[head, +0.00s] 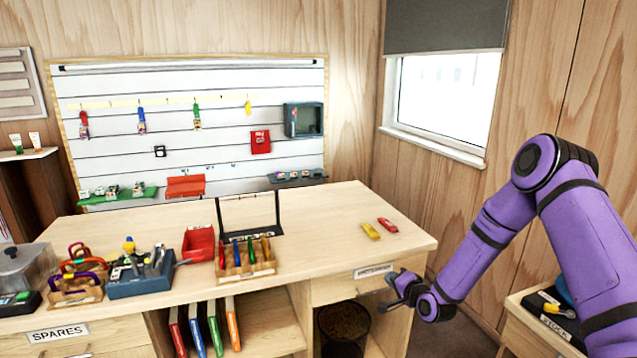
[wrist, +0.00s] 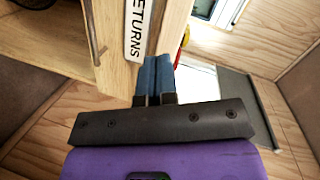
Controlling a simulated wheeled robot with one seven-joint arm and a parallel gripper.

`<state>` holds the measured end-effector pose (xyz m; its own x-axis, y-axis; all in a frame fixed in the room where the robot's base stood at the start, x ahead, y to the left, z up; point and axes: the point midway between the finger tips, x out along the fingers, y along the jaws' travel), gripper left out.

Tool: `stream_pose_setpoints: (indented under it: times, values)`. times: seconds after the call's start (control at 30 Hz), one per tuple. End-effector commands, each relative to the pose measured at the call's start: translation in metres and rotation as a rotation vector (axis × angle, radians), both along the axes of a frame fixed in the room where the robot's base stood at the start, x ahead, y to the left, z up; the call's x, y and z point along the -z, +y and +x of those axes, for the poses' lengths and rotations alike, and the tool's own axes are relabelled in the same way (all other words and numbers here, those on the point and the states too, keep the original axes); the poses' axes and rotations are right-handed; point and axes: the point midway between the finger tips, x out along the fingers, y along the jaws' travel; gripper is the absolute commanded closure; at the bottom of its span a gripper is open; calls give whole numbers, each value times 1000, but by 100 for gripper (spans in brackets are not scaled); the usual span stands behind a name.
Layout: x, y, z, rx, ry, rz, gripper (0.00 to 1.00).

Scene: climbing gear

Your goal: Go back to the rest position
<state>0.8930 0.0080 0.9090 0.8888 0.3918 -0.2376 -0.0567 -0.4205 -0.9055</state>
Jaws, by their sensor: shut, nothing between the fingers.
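My gripper (head: 396,291) is at the end of my purple arm, in front of the workbench (head: 330,213) near its right front corner. In the wrist view the two blue fingers of my gripper (wrist: 152,62) are together with nothing between them. They point towards the bench front, beside a label reading "RETURNS" (wrist: 137,30). In the head view the gripper sits just below the bench top's edge, right of the labelled drawer front (head: 373,271). I cannot tell whether it touches the bench.
On the bench top lie a yellow item (head: 370,231) and a red item (head: 388,225). A dark bin (head: 343,325) stands under the bench, left of my gripper. A smaller wooden stand (head: 530,318) is at the lower right, near my arm. The floor between looks clear.

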Motion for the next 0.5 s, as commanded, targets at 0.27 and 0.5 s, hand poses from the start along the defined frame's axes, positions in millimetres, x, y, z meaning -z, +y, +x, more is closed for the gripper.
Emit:
stream_pose_setpoints:
  times: [0.27, 0.5]
  values:
    - [-83, -12, -1, -59, 50, -284, 100]
    - [-151, -25, -20, -89, 103, -503, 100]
